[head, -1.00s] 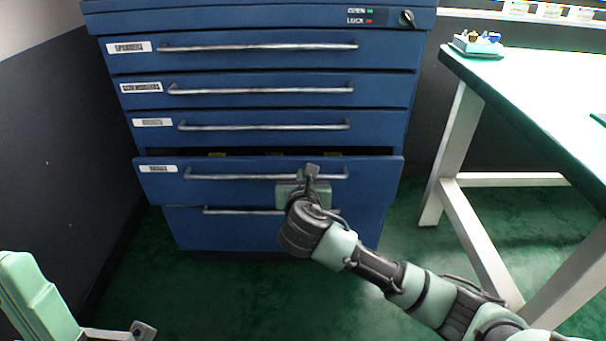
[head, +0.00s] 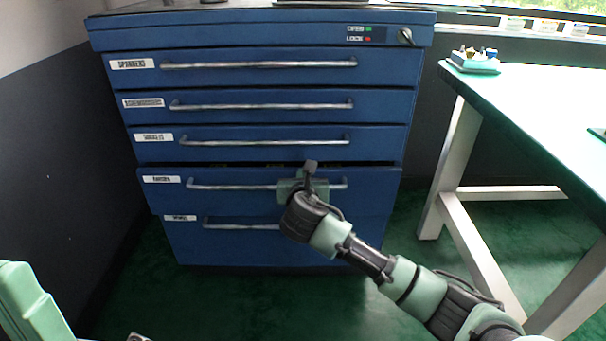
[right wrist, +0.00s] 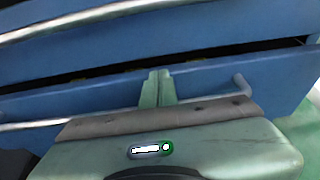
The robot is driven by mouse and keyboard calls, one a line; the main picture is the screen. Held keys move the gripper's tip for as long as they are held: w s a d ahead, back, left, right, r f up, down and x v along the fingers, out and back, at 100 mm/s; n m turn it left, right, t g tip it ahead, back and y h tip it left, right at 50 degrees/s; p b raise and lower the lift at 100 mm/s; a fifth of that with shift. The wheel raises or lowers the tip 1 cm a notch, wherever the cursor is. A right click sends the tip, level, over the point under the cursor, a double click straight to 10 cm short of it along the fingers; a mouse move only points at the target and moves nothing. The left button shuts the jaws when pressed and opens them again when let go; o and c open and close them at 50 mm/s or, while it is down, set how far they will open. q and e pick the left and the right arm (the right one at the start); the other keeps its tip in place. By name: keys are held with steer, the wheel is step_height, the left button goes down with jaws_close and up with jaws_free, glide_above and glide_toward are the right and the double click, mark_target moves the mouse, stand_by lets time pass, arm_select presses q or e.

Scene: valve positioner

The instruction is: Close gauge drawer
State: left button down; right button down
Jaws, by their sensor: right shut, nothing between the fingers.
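The blue cabinet (head: 270,235) has a stack of drawers with grey bar handles. The fourth drawer (head: 163,195) stands slightly out, with a narrow dark gap above its front; its label is too blurred to read surely. The gap also shows in the right wrist view. My right gripper (head: 304,185) is shut and empty at this drawer's front, by the right part of its handle (head: 235,186). In the right wrist view its fingertips (right wrist: 158,88) are together against or just before the blue front; contact is unclear. Of my left arm only a part shows at the lower left; its jaws cannot be made out.
The drawers above look shut. The lowest drawer (head: 185,240) sits below. A white-legged table (head: 540,110) stands at the right with a small tray (head: 474,64) of items on it. A dark wall is at the left. The green floor in front is clear.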

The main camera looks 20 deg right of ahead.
steer(key=shift+w+d, duration=0.1)
steer(key=shift+w, duration=0.2)
steer(key=shift+s, duration=0.1)
